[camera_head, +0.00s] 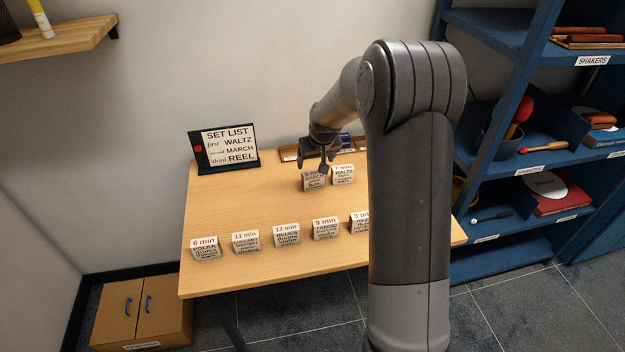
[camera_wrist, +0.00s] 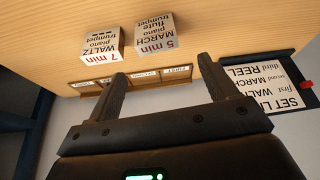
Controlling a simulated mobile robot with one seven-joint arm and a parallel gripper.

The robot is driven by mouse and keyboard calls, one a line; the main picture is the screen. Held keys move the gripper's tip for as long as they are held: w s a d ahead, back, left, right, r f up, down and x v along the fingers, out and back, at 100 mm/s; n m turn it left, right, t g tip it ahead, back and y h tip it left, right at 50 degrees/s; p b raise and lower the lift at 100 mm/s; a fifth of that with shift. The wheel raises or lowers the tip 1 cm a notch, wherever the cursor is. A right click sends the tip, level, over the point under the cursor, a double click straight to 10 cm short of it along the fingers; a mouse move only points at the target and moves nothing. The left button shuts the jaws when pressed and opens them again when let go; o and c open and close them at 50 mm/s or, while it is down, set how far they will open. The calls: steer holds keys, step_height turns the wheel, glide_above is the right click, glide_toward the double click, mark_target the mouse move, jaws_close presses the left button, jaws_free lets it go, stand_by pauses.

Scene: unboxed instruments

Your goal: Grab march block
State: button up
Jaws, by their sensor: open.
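The march block (camera_head: 314,183) is a pale block printed "5 min MARCH piano flute trumpet", standing on the wooden table. In the head view my gripper is just above and behind it, covering part of its top. In the wrist view the march block (camera_wrist: 154,34) lies beyond my fingertips, roughly in line with the gap between them. My gripper (camera_head: 316,163) is open and empty; its two fingers are spread in the wrist view (camera_wrist: 160,74). The waltz block (camera_head: 342,174) stands close to the right of the march block in the head view.
A row of several other blocks (camera_head: 287,235) stands along the table's front (camera_head: 240,273). A labelled slotted tray (camera_wrist: 144,80) lies at the back edge. A set list sign (camera_head: 228,147) stands at back left. Blue shelves (camera_head: 490,150) are to the right.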

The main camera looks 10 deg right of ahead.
mark_target(313, 172)
steer(key=x, duration=1.3)
steer(key=shift+w+d+r, duration=0.1)
steer(key=shift+w+d, duration=0.1)
steer(key=shift+w, duration=0.1)
steer(key=c, duration=0.8)
